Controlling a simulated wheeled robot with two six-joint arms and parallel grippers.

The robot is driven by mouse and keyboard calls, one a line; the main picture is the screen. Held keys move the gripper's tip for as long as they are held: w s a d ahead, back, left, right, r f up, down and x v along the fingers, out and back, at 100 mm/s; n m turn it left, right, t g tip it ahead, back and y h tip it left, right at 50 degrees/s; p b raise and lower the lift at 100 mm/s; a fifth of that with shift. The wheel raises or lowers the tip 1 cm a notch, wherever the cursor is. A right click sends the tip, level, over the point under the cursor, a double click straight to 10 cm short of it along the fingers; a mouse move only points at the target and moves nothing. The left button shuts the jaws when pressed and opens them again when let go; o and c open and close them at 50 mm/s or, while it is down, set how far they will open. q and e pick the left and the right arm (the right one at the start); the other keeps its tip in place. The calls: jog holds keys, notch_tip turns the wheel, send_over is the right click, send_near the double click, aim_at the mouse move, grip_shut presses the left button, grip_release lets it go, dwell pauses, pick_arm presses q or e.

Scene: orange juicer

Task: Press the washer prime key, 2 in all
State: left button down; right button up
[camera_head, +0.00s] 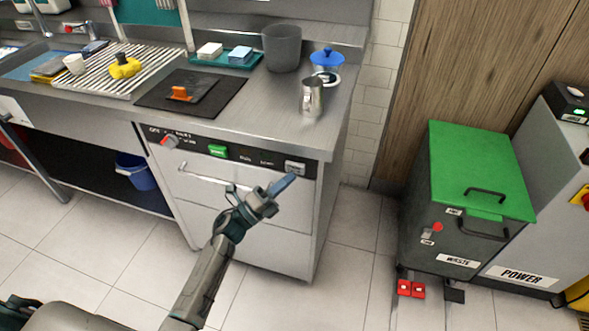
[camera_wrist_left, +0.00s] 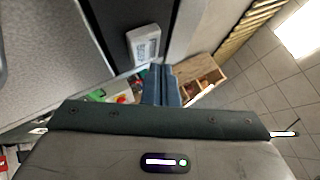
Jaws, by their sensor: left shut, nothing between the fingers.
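The washer (camera_head: 265,244) is a steel front-loading machine under the counter, with a dark control strip along its top. At the right end of the strip is a pale rectangular key (camera_head: 295,167); its lettering is too small to read, so I cannot tell for certain that it is the prime key. My left gripper (camera_head: 283,184) is shut and empty, with its blue fingertips just below and left of that key. In the left wrist view the pale key (camera_wrist_left: 144,44) stands just beyond the shut fingertips (camera_wrist_left: 158,75). A small gap seems to separate them. My right gripper is not in view.
The strip also carries a red-marked knob (camera_head: 168,141) and a green key (camera_head: 217,151). The washer's bar handle (camera_head: 205,178) runs below, behind my left wrist. A metal jug (camera_head: 311,97) stands on the counter above. A green-lidded waste bin (camera_head: 480,165) stands to the right.

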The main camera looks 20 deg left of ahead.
pick_arm(q)
jog(key=shift+w, duration=0.1)
dwell(0.7)
jog(key=shift+w, duration=0.35)
jog(key=shift+w+b, duration=0.45)
jog(key=shift+b, duration=0.05)
dwell(0.6)
jog(key=shift+s, duration=0.95)
jog(key=shift+s+a+p, duration=0.1)
jog(key=shift+s+p, duration=0.65)
jog(key=shift+s, duration=1.75)
